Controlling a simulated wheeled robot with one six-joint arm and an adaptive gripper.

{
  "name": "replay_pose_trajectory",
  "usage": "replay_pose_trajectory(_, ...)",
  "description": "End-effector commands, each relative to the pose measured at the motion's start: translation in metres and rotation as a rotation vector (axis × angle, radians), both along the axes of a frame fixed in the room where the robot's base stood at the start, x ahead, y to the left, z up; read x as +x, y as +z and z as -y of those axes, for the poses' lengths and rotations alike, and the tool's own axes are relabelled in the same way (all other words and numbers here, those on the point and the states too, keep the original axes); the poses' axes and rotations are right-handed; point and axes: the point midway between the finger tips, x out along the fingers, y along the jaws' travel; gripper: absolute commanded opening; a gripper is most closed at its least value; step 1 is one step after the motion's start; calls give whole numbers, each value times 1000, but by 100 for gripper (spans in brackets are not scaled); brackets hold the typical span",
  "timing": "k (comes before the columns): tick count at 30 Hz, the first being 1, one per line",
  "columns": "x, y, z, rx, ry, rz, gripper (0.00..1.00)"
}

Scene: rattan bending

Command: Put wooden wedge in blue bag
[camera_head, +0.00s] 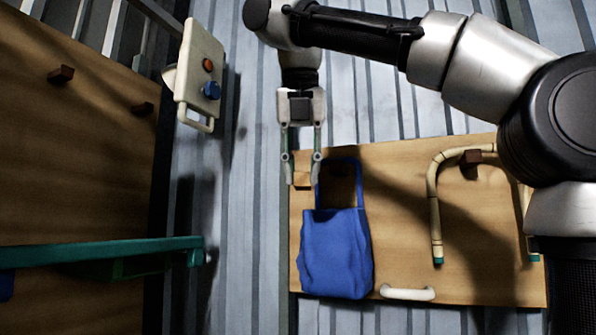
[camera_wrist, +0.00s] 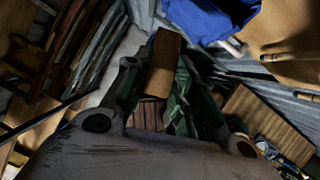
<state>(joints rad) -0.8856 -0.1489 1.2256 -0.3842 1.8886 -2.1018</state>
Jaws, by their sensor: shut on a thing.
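The wooden wedge (camera_head: 303,180) is a small light-brown block between the fingertips of my gripper (camera_head: 302,172). In the wrist view the wedge (camera_wrist: 165,62) shows between the two fingers of my gripper (camera_wrist: 160,80), which is shut on it. The blue bag (camera_head: 335,252) hangs on the wooden board, its handle loop looped around a dark peg. The gripper is just above and left of the bag's body, beside the left side of its handle. In the wrist view the bag (camera_wrist: 212,18) is at the top, beyond the wedge. The bag's inside is hidden.
A bent rattan piece (camera_head: 436,205) hangs over a brown peg (camera_head: 472,157) on the wooden board (camera_head: 400,240). A white handle (camera_head: 407,293) sits at the board's lower edge. A control box (camera_head: 200,70) with red and blue buttons stands upper left, above a green bar (camera_head: 100,252).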

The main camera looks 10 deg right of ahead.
Motion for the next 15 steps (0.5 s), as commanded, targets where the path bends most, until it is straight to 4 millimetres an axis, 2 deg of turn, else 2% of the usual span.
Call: replay_pose_trajectory(15,33,-7,30,-1,-3,-1,10)
